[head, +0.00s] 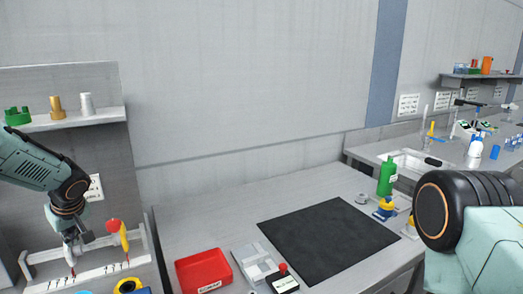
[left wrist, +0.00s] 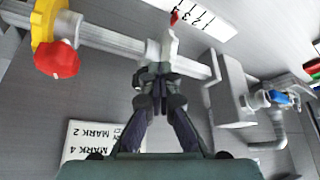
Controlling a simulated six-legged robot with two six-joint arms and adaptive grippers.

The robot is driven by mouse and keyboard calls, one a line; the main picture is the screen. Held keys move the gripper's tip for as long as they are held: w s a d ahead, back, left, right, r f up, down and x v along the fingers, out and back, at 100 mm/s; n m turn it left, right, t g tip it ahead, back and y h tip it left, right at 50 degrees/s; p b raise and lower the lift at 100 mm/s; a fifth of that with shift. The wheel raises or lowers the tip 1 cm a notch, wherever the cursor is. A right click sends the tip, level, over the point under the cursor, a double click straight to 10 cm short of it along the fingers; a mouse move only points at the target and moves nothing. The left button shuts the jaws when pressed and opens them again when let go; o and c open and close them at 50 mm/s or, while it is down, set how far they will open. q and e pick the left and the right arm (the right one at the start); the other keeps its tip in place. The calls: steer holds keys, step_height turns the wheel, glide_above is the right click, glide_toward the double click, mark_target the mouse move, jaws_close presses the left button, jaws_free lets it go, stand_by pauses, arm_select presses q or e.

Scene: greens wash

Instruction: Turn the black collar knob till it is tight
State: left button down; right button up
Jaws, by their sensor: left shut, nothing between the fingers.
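My left gripper (head: 73,242) is at the far left of the head view, low over a white rail fixture (head: 40,256). In the left wrist view its fingers (left wrist: 160,78) are shut, with nothing seen between them. They are close to a white pointer with a red tip (left wrist: 168,42), which stands at the rail (left wrist: 120,42); I cannot tell whether they touch it. I cannot make out the black collar knob; the fingers may hide it. A red knob (head: 113,225) and a yellow part (head: 124,238) sit farther along the rail. My right gripper is out of view.
A numbered scale (left wrist: 205,18) lies beyond the pointer. A grey bracket (left wrist: 230,90) and a pipe with a blue handle (left wrist: 280,97) are at the wrist view's right. A red tray (head: 203,270) and black mat (head: 326,240) lie on the counter. A shelf (head: 75,119) hangs above.

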arm_select(q)
steer(key=shift+w+d+r+b, duration=0.25)
steer(key=shift+w+d+b, duration=0.5)
steer(key=shift+w+d, duration=0.3)
stand_by(0.4)
steer(key=shift+r, duration=0.1)
steer(key=shift+a+f, duration=0.15)
steer(key=shift+f, duration=0.05)
step_height(320, 180, up, 6)
steer(key=p, duration=0.3)
steer(key=shift+d, duration=0.4)
steer(key=shift+r, duration=0.1)
